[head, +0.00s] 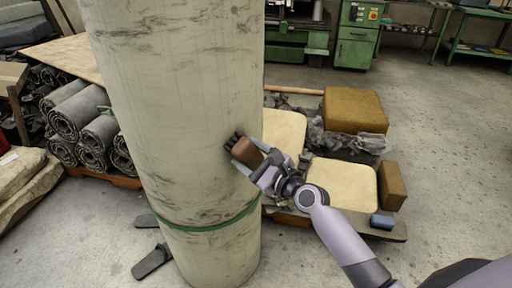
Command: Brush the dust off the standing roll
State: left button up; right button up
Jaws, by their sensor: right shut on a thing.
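The standing roll (180,110) is a tall, pale, upright cylinder left of centre in the head view, its top cut off by the frame. Dark smudges mark its upper part and its lower part, and a green band (205,227) goes round it near the bottom. My right gripper (250,163) is shut on a brush (246,152) with a brown block and dark bristles. The bristles are at the roll's right side and seem to touch it. My left gripper is not in view.
Cushions (342,183) and a brown foam block (355,110) lie on a low pallet behind my right arm. Rolled grey sheets (78,112) are stacked at left. Dark foot-like plates (152,261) lie at the roll's base. Open concrete floor (450,140) is at right.

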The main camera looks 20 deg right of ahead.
aim_at(239, 160)
jog(key=shift+s+a+r+p, duration=0.1)
jog(key=shift+s+a+p, duration=0.1)
jog(key=shift+a+p, duration=0.25)
jog(key=shift+s+a+r+p, duration=0.1)
jog(key=shift+s+a+p, duration=0.1)
jog(key=shift+a, duration=0.45)
jog(key=shift+s+a+p, duration=0.3)
jog(key=shift+a+p, duration=0.1)
jog(key=shift+a, duration=0.5)
jog(key=shift+c, duration=0.5)
jog(key=shift+r+p, duration=0.85)
jog(key=shift+p, duration=0.05)
jog(key=shift+w+d+f+b, duration=0.15)
jog(key=shift+d+b, duration=0.1)
jog(key=shift+d, duration=0.25)
jog(key=shift+w+d+b, duration=0.2)
jog(key=shift+d, duration=0.35)
jog(key=shift+w+d+f+b, duration=0.15)
jog(key=shift+d+b, duration=0.1)
jog(key=shift+d, duration=0.25)
jog(key=shift+w+d+r, duration=0.15)
jog(key=shift+d, duration=0.35)
